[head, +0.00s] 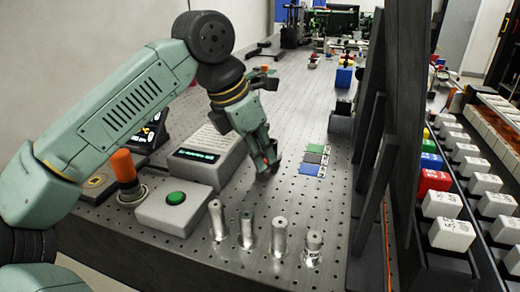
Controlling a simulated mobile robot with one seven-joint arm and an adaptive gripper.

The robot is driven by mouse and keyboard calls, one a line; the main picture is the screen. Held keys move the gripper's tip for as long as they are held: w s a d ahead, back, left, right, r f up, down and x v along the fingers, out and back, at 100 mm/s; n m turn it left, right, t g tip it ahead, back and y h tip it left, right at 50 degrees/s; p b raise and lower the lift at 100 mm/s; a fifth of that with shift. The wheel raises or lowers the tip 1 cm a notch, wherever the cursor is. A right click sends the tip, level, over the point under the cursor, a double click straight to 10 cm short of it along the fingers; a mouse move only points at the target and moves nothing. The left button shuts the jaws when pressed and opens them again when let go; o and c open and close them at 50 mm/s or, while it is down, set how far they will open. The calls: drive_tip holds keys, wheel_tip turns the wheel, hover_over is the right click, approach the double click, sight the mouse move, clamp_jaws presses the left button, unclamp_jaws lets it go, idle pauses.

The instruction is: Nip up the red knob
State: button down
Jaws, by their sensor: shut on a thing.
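My gripper (267,160) points down over the grey perforated bench, in the middle of the head view. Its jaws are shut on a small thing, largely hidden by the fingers. A bit of red shows between the fingers, which fits the red knob (273,146). A short grey end shows below the fingertips, close to the bench top; whether it touches the bench I cannot tell.
A grey box with a green button (176,198) and an orange-handled piece (123,166) stand at left. Several metal posts (247,230) stand in front. Coloured square tiles (310,169) lie right of my gripper. Dark upright panels (372,170) rise farther right.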

drive_tip(key=shift+m+g, duration=0.3)
drive_tip(key=shift+m, duration=0.3)
drive_tip(key=c, duration=1.6)
unclamp_jaws()
drive_tip(key=shift+a+r, duration=0.1)
drive_tip(key=v, duration=1.1)
drive_tip(key=shift+a+r, duration=0.2)
drive_tip(key=shift+r, duration=0.15)
